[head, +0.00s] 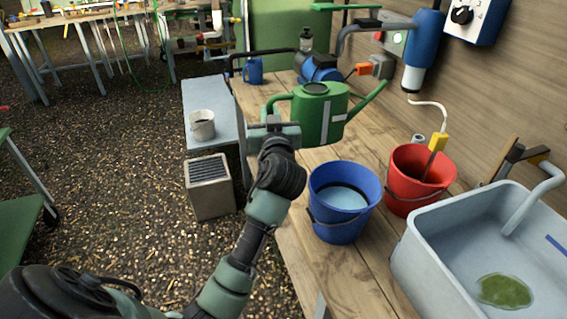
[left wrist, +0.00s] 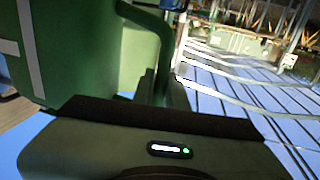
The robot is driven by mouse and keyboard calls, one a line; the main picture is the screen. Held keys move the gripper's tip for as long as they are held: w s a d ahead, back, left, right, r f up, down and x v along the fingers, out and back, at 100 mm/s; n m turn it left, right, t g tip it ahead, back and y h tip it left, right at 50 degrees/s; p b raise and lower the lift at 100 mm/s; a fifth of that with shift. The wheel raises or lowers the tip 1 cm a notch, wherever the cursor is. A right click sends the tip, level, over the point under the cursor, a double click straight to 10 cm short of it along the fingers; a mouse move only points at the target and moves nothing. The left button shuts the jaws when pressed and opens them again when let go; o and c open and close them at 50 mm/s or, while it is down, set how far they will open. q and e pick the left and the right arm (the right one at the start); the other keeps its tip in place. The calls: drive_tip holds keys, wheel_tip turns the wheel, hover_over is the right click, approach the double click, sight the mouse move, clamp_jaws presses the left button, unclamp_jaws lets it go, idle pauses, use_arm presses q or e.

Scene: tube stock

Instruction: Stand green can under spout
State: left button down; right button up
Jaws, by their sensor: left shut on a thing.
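The green can (head: 313,117) is a watering can with a pale stripe, an arched handle at its left and a long spout toward the right. My left gripper (head: 272,124) is shut on its handle. The can is upright over the far part of the wooden bench; I cannot tell if its base touches. In the left wrist view the can's green wall (left wrist: 85,50) and handle stand just beyond my left gripper (left wrist: 165,105). A blue cylinder (head: 424,55) on a grey pipe hangs at the wall, with a white hose below. My right gripper is out of view.
A blue bucket (head: 343,221) of water and a red bucket (head: 407,194) stand on the bench (head: 365,275). A grey sink (head: 425,262) with a bent pipe is at right. A blue pump (head: 320,68) and blue jug (head: 254,72) are behind the can.

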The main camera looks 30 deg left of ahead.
use_arm(q)
wheel_tip(320, 180, down, 14)
drive_tip(key=b, duration=0.1)
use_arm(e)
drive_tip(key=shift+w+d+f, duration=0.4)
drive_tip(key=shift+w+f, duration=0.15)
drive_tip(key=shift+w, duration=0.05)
use_arm(q)
drive_tip(key=c, duration=1.4)
unclamp_jaws()
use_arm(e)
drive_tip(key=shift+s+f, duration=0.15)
